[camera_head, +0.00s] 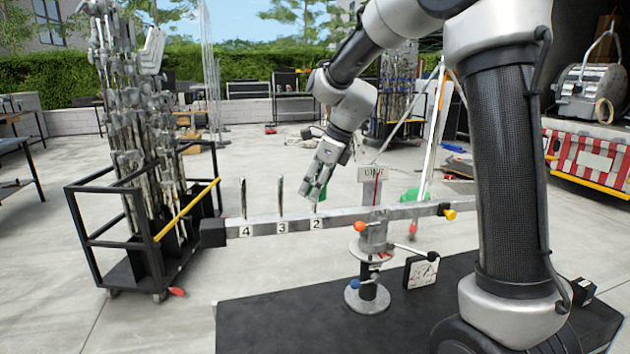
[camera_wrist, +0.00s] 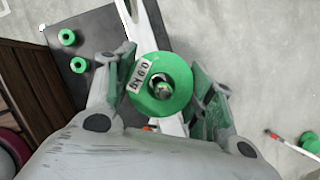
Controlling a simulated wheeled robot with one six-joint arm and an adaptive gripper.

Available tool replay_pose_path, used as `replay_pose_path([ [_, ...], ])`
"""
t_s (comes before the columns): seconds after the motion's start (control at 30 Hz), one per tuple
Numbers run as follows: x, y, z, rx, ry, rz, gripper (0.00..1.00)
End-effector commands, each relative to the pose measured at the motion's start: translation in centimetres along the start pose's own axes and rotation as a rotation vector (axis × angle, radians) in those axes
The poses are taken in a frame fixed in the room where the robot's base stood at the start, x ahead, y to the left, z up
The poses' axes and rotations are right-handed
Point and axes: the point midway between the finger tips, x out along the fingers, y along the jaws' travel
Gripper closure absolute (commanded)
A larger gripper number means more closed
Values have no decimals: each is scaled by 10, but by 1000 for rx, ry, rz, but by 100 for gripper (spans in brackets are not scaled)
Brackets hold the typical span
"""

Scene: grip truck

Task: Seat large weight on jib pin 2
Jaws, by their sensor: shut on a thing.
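My gripper (camera_head: 318,188) points down just above the jib beam (camera_head: 350,216), over the spot labelled 2 (camera_head: 317,224). In the wrist view its two fingers (camera_wrist: 163,98) are shut on a green round weight (camera_wrist: 178,76) with a white label. A dark centre hole shows in the weight, with what looks like a pin tip in it. In the head view the fingers mostly hide the weight and pin 2. I cannot tell how far down the pin the weight sits. Bare upright pins stand at label 3 (camera_head: 281,197) and label 4 (camera_head: 243,198).
The beam has a black block (camera_head: 213,232) at its left end and rests on a stand (camera_head: 374,240) over a black platform (camera_head: 300,318). A black cart (camera_head: 150,275) stands left. Two smaller green weights (camera_wrist: 66,37) (camera_wrist: 78,65) show in the wrist view.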

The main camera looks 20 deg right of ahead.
Motion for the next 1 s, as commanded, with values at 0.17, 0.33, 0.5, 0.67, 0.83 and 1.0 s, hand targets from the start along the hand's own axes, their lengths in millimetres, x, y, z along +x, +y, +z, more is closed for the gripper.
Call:
replay_pose_path([
  [0.17,8,0,-3,1,-2,-1,79],
  [0.33,15,0,-6,1,-2,-1,79],
  [0.5,22,0,-9,-1,-1,-2,79],
  [0.67,30,0,-12,0,-1,-1,79],
  [0.83,36,0,-14,1,-2,-2,79],
  [1.0,40,0,-16,0,-2,-2,79],
])
